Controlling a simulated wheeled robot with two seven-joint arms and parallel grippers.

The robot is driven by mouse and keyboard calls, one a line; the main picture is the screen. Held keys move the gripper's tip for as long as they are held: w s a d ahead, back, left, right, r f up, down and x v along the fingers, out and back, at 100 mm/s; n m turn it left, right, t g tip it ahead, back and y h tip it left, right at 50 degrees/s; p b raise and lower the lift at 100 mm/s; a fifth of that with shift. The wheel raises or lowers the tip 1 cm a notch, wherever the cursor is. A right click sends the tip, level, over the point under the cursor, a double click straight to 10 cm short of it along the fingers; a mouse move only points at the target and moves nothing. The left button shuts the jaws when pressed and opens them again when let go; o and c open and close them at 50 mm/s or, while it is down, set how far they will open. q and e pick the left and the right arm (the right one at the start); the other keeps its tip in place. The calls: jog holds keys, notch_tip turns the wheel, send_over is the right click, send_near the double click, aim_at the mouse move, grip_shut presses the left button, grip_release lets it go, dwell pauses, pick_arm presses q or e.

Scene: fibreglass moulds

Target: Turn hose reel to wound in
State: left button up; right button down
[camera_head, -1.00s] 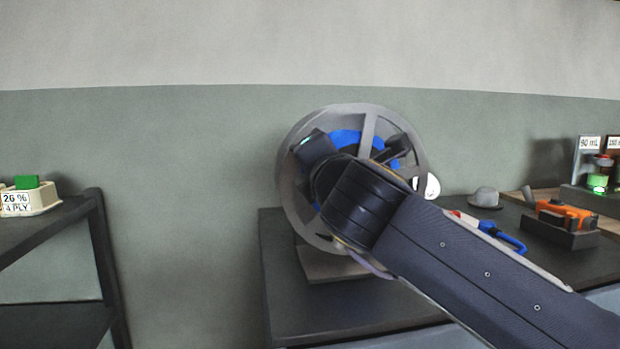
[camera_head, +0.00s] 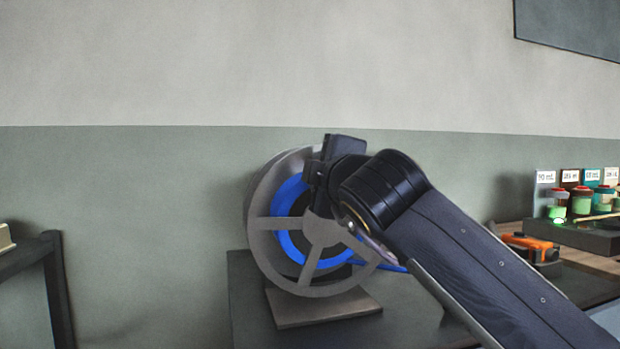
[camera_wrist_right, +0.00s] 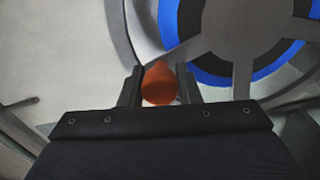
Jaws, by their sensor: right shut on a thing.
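The hose reel (camera_head: 262,268) is a grey spoked wheel with blue hose (camera_head: 286,238) wound inside it. It stands upright on a flat base plate (camera_head: 325,308). A length of blue hose (camera_head: 385,265) leaves the reel low on the right and passes behind my right arm. My right gripper (camera_head: 318,178) is at the top of the reel, in front of its rim. In the right wrist view, the gripper (camera_wrist_right: 160,88) is shut on an orange-brown crank knob (camera_wrist_right: 158,84) in front of the wheel. My left gripper is not in view.
The reel stands on a dark bench (camera_head: 245,322). To the right are an orange tool (camera_head: 530,245) on a dark block and several labelled jars (camera_head: 582,201) with green contents. A dark shelf frame (camera_head: 55,285) is at the left. My right forearm covers the bench middle.

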jog(key=shift+w+d+r+m, duration=0.1)
jog(key=shift+d+r+m, duration=0.1)
jog(key=shift+d+m, duration=0.2)
jog(key=shift+d, duration=0.1)
jog(key=c, duration=1.1)
grip_release()
jog(key=shift+o, duration=0.2)
jog(key=v, duration=0.7)
jog(key=shift+s+b, duration=0.35)
jog(key=shift+b, duration=0.05)
jog(key=shift+f, duration=0.1)
